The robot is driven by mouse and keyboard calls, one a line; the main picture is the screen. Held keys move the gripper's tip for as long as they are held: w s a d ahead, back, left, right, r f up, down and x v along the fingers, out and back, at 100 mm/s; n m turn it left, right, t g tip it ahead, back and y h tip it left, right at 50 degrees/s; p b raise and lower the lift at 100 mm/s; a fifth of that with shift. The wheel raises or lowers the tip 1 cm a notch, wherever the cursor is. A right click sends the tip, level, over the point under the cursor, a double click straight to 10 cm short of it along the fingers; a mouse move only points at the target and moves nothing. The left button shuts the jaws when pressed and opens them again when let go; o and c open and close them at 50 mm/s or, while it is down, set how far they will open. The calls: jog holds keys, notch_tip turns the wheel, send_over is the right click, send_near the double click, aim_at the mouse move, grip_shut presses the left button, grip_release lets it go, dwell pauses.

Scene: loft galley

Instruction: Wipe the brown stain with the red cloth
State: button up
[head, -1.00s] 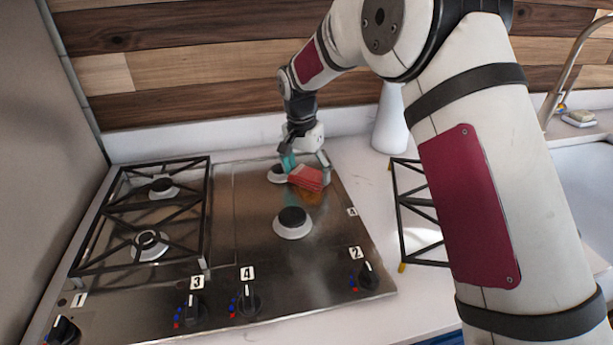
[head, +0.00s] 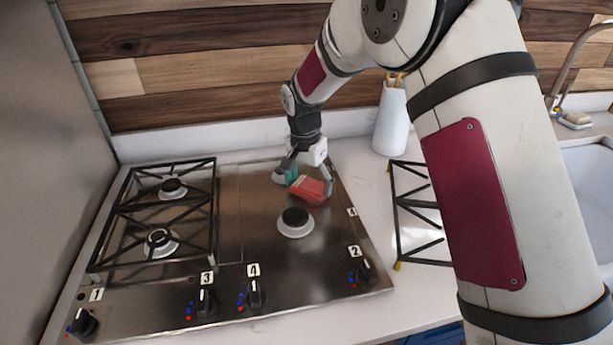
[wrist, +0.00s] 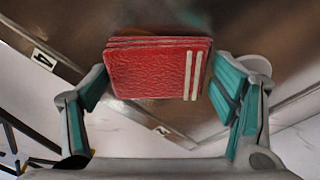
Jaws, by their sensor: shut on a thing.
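The red cloth (head: 311,190) is a folded pad with white stripes at one end. It is at the back right of the steel cooktop, at or just above its surface. My gripper (head: 304,187) points down over it, with the cloth between its teal-padded fingers. The wrist view shows the cloth (wrist: 150,70) between both finger pads, its striped end toward the right finger. I cannot make out the brown stain clearly now; the cloth and gripper cover the area where a brownish patch showed earlier.
A bare burner (head: 295,222) stands just in front of the cloth. A black grate (head: 150,222) covers the left burners, and another grate (head: 423,212) lies on the counter at right. A white vase (head: 391,118) stands behind. Several knobs line the front edge.

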aim_at(315, 207)
jog(key=shift+s+d+f+p, duration=0.1)
jog(key=shift+s+d+p, duration=0.15)
jog(key=shift+s+p, duration=0.75)
jog(key=shift+s+d+p, duration=0.25)
jog(key=shift+s+p, duration=0.25)
jog(key=shift+s, duration=0.95)
jog(key=shift+s+f, duration=0.15)
jog(key=shift+r+p, duration=0.8)
jog(key=shift+r, duration=2.25)
notch_tip(315, 207, up, 3)
jog(key=shift+p, duration=0.3)
jog(key=shift+f, duration=0.1)
